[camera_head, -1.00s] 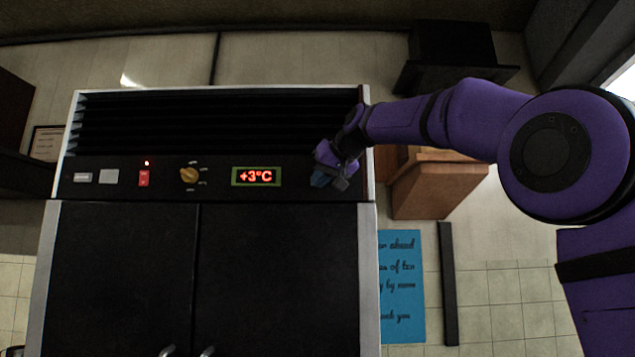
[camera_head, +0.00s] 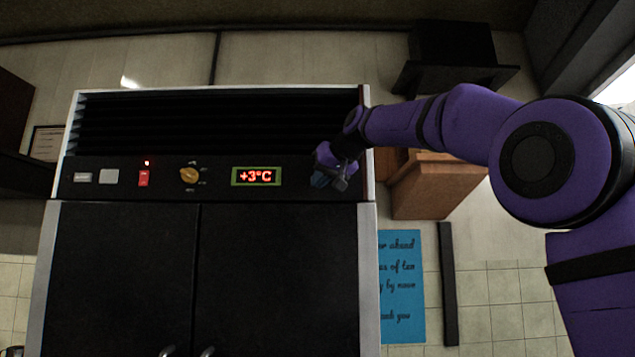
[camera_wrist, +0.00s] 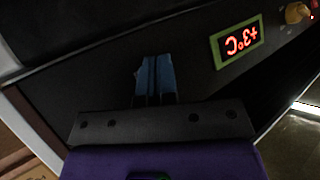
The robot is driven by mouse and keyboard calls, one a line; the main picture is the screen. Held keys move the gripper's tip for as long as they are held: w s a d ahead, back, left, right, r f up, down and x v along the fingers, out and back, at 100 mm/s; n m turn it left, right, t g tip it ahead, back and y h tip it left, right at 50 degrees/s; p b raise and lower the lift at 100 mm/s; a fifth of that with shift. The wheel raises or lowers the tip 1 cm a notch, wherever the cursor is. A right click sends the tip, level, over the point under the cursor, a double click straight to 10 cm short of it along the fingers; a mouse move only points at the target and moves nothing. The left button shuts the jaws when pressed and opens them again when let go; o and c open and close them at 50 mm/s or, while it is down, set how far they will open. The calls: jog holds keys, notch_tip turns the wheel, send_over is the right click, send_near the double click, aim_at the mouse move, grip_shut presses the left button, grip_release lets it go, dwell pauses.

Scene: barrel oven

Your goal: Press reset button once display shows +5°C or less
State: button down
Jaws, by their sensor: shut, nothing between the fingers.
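The display (camera_head: 256,176) on the black control panel reads +3°C in red, in a green frame. It also shows upside down in the wrist view (camera_wrist: 238,42). My gripper (camera_head: 322,180) is at the right end of the panel, to the right of the display. In the wrist view its blue fingertips (camera_wrist: 155,78) are together, with nothing held, pointing at the dark panel. I see no reset button; the panel spot in front of the fingertips is hidden by them. I cannot tell whether they touch the panel.
The panel also carries a yellow knob (camera_head: 189,175), a red switch (camera_head: 143,178) with a lit red lamp above it, and pale plates at the left. Double doors (camera_head: 280,280) are below. A wooden box (camera_head: 435,188) and a blue sign (camera_head: 402,290) are to the right.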

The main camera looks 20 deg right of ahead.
jog(key=shift+w+d, duration=0.1)
jog(key=shift+w, duration=0.15)
jog(key=shift+s, duration=0.1)
dwell(0.6)
jog(key=shift+s+a, duration=0.25)
jog(key=shift+s, duration=0.4)
jog(key=shift+s, duration=0.1)
jog(key=shift+s+a, duration=0.25)
jog(key=shift+s, duration=0.5)
jog(key=shift+s+a, duration=0.3)
jog(key=shift+s, duration=0.5)
jog(key=shift+s+a, duration=0.25)
jog(key=shift+s, duration=0.5)
jog(key=s+d+f+g+h, duration=0.2)
jog(key=s+d+f+g, duration=0.1)
jog(key=s+f, duration=1.4)
jog(key=s+d+f+m+g+h, duration=0.1)
jog(key=s+d+f+g+h, duration=0.1)
jog(key=s+f, duration=1.6)
notch_tip(320, 180, down, 4)
jog(key=shift+d+f+g, duration=0.15)
jog(key=shift+d+g, duration=0.55)
jog(key=shift+d, duration=0.35)
jog(key=shift+s, duration=0.1)
